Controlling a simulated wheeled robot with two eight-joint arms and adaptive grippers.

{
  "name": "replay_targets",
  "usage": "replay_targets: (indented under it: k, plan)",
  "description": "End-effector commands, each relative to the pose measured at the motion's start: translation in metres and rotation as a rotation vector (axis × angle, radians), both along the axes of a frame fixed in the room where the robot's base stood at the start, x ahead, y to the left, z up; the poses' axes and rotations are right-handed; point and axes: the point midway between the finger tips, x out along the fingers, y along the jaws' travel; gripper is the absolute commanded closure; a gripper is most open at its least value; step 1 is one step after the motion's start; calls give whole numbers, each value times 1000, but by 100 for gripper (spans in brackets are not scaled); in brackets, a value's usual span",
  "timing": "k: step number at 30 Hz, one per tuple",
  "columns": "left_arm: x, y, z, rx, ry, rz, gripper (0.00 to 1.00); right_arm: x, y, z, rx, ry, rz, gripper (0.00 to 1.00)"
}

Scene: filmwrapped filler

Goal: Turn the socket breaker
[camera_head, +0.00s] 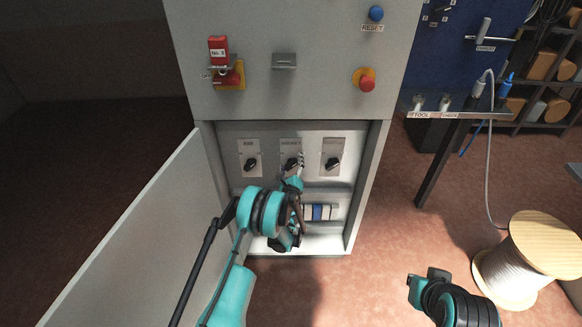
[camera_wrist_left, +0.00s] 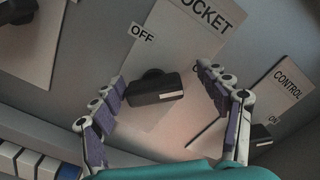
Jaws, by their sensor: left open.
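The socket breaker (camera_head: 290,164) is a black rotary knob on a light plate, the middle of three knobs in the open cabinet. In the left wrist view its knob (camera_wrist_left: 156,88) shows below the SOCKET lettering, with an OFF mark at its upper left and a white line on its handle. My left gripper (camera_head: 299,163) is at this knob in the head view and partly covers it. In the wrist view my left gripper (camera_wrist_left: 163,80) is open, with purple-padded fingers on both sides of the knob and visible gaps.
The knob marked CONTROL (camera_head: 333,163) and another knob (camera_head: 250,161) flank the socket breaker. The open cabinet door (camera_head: 150,235) is on the left. Red emergency button (camera_head: 367,82) and blue reset button (camera_head: 376,13) sit above. A cable spool (camera_head: 522,265) stands on the right floor.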

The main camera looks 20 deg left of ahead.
Motion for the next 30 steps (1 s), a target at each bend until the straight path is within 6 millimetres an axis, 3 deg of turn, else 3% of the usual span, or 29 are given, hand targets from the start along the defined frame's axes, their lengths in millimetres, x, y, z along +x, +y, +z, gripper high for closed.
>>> replay_targets:
  k: [6,12,18,30]
  plan:
    - [0,0,45,1,0,-1,25,0,0,0,0,0,0,100]
    - [0,0,76,1,0,-1,25,0,0,0,0,0,0,100]
    - [0,0,87,1,0,0,25,0,0,0,0,0,0,100]
    - [0,0,87,1,0,0,25,0,0,0,0,0,0,100]
